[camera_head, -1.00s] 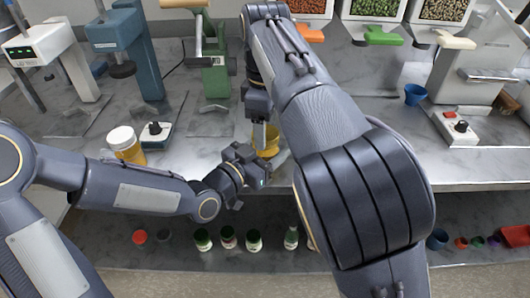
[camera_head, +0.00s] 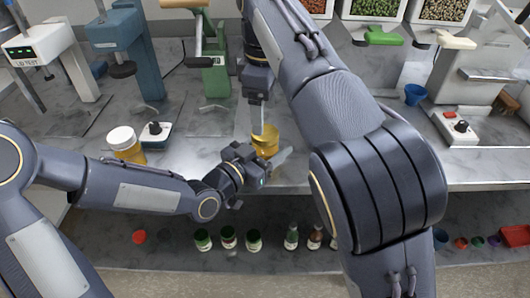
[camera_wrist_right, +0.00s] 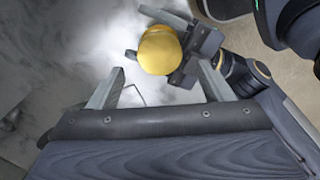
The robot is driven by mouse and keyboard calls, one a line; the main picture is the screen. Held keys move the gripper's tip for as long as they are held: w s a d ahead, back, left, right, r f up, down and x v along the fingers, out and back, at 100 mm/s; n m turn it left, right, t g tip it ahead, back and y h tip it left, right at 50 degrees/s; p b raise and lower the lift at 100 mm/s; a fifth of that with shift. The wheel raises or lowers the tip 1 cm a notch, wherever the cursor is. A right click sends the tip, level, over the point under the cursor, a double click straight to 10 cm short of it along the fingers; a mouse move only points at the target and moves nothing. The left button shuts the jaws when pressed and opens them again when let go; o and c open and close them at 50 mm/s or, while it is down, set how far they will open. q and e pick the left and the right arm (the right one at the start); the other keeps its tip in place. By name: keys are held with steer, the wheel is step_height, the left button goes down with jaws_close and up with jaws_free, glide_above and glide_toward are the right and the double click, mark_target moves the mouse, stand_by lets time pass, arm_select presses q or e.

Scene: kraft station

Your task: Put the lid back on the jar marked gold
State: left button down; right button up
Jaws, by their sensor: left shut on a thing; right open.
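A gold-yellow jar (camera_head: 265,146) is held near the front edge of the worktop. In the right wrist view it shows as a round yellow thing (camera_wrist_right: 160,48), seen from above. Its top is yellow too; I cannot tell clearly whether this is a lid or the open jar. My left gripper (camera_head: 262,165) is shut on the jar from its lower left side. My right gripper (camera_head: 257,122) is above the jar, pointing down; in the right wrist view its fingers (camera_wrist_right: 160,68) are apart, with nothing between their tips. No separate loose lid is visible. My right arm hides part of the worktop.
A white-lidded jar with orange contents (camera_head: 125,145) and a small device with a black knob (camera_head: 155,132) stand to the left. A green press (camera_head: 212,75) stands behind. Several bottles and small items sit on the lower shelf (camera_head: 180,256). A blue cup (camera_head: 415,94) is at right.

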mark_target(265, 132)
step_height(265, 132, up, 4)
steer(key=n, duration=0.3)
steer(key=shift+f, duration=0.25)
steer(key=shift+f, duration=4.05)
